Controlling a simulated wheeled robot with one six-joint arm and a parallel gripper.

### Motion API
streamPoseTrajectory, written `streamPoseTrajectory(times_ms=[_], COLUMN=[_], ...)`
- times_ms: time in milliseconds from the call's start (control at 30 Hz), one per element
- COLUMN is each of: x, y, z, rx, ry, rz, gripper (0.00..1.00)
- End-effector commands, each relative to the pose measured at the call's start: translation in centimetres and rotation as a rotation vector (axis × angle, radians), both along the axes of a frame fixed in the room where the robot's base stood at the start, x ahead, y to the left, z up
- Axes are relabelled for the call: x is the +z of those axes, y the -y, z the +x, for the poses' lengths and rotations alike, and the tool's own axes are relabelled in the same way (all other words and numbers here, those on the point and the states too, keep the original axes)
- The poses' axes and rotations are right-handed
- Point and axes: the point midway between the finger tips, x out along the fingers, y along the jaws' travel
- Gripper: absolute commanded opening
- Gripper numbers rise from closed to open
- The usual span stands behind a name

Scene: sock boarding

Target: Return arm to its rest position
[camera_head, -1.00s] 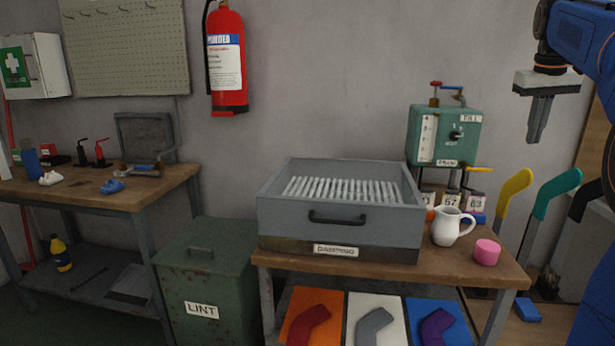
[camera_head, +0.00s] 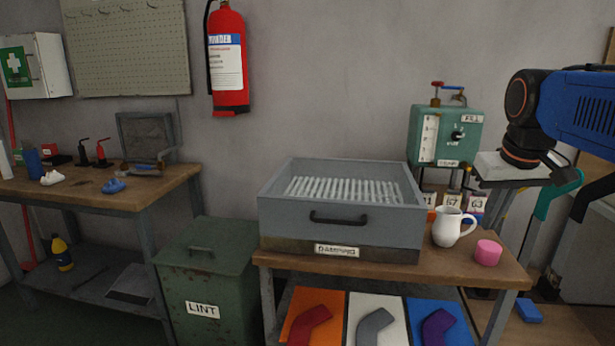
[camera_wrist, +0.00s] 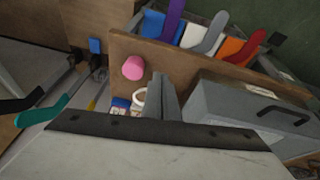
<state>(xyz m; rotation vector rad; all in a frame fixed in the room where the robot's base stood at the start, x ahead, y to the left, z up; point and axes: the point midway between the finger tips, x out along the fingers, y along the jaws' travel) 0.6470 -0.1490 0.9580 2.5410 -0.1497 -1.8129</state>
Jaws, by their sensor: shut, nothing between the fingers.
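My blue arm (camera_head: 580,105) reaches in from the right edge of the head view. My gripper (camera_head: 500,200) hangs from it, fingers pointing down, at the right end of the workbench, near the white pitcher. In the wrist view my gripper's fingers (camera_wrist: 164,95) are together with nothing between them, above the bench. The fingertips are partly hard to make out in the head view.
The bench holds a grey damping box (camera_head: 340,215), a white pitcher (camera_head: 446,228), a pink cylinder (camera_head: 487,252) and a green fill tank (camera_head: 440,135). A green lint bin (camera_head: 200,270) stands left. Teal and black sock boards (camera_head: 555,200) stand right.

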Motion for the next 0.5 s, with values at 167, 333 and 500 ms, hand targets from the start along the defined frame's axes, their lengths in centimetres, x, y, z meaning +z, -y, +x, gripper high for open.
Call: streamPoseTrajectory(times_ms=[167, 333, 500], x=[-5.5, -11.2, -16.3], y=[-3.3, -5.7, -7.2], z=[-5.2, -9.8, -13.5], rx=[0.028, 0.05, 0.066], ry=[0.026, 0.051, 0.07], rz=[0.018, 0.036, 0.053], gripper=[0.0, 0.0, 0.0])
